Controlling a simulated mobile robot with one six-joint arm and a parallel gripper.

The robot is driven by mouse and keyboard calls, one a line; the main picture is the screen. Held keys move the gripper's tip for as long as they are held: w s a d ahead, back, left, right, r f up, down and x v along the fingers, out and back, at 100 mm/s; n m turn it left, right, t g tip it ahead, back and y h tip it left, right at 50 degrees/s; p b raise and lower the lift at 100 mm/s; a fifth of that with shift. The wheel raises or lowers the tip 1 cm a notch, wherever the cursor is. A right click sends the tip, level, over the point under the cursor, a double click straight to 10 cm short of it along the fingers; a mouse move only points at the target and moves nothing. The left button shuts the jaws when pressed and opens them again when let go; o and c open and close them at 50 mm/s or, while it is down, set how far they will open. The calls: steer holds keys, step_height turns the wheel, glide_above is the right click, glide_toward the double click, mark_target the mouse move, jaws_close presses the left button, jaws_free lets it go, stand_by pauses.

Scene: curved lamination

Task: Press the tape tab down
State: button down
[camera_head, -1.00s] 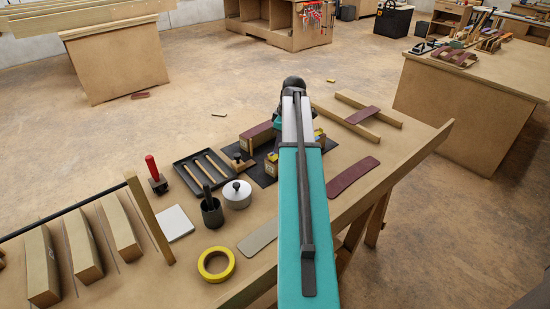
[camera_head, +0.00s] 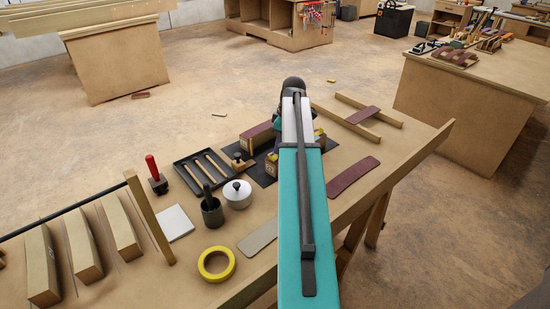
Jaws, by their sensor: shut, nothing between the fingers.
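A curved wooden form with a maroon strip along its top (camera_head: 256,136) stands on a dark mat (camera_head: 262,179) at the middle of the bench. Small yellow patches show beside it, next to my arm; I cannot tell which of them is the tape tab. My teal and grey arm reaches straight out over the bench and covers the right part of the form. My gripper's fingers are hidden behind the arm and the clutter at the form. A yellow tape roll (camera_head: 202,263) lies flat near the front edge.
A dark tray (camera_head: 181,168) with wooden-handled tools, a lidded metal pot (camera_head: 237,194), a dark cup (camera_head: 212,213) and a red-handled tool (camera_head: 153,170) stand left of the form. A maroon strip (camera_head: 352,175) lies to the right. Wooden blocks (camera_head: 83,251) stand at left.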

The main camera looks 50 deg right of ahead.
steer(key=shift+f, duration=0.55)
stand_by(0.6)
steer(key=shift+r, duration=0.1)
step_height(320, 180, up, 7)
steer(key=p, duration=0.4)
stand_by(0.8)
steer(key=shift+s, duration=0.15)
stand_by(0.4)
